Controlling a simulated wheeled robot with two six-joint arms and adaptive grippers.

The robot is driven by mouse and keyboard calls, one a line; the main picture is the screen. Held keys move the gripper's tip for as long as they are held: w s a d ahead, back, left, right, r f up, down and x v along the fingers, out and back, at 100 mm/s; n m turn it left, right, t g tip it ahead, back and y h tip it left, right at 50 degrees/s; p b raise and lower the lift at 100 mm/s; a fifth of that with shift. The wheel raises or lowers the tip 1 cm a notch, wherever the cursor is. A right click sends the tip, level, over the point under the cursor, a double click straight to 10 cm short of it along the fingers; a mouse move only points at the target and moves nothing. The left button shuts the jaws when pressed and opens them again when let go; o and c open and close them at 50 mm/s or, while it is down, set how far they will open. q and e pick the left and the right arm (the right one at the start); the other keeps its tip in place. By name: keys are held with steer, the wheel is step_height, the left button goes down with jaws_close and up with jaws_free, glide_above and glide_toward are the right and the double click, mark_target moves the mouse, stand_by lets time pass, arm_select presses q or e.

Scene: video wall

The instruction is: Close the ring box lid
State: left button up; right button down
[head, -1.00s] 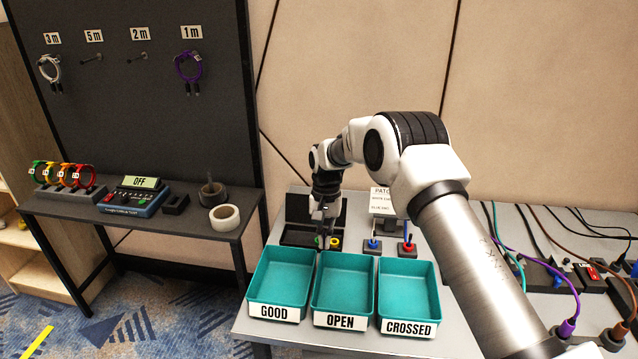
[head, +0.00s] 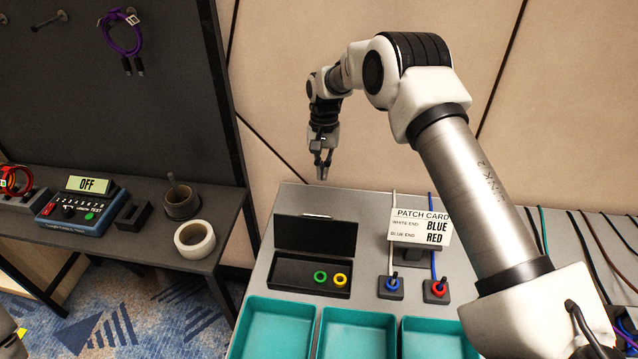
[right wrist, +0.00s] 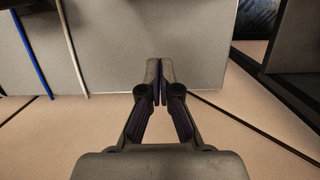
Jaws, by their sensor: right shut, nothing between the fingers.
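The ring box (head: 293,275) is a black box on the grey table in the head view. Its lid (head: 316,233) stands raised at the back edge. A green ring (head: 320,277) and a yellow ring (head: 340,280) sit in the box, toward its right end. My right gripper (head: 322,177) is above the table's back edge, behind and above the lid, apart from it. Its fingers are shut and empty, also in the right wrist view (right wrist: 160,68). My left gripper is not in view.
Teal trays (head: 357,338) stand in front of the box. A patch card (head: 420,228) stands right of it, behind a blue-ringed plug (head: 391,285) and a red-ringed plug (head: 436,289).

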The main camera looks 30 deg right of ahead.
mark_target(316, 231)
steer(key=s+a+f+p, duration=0.3)
steer(key=s+f+p, duration=0.1)
steer(key=f, duration=0.3)
steer(key=shift+s+a+p, duration=0.25)
steer(key=shift+s+p, duration=0.1)
steer(key=shift+p, duration=0.1)
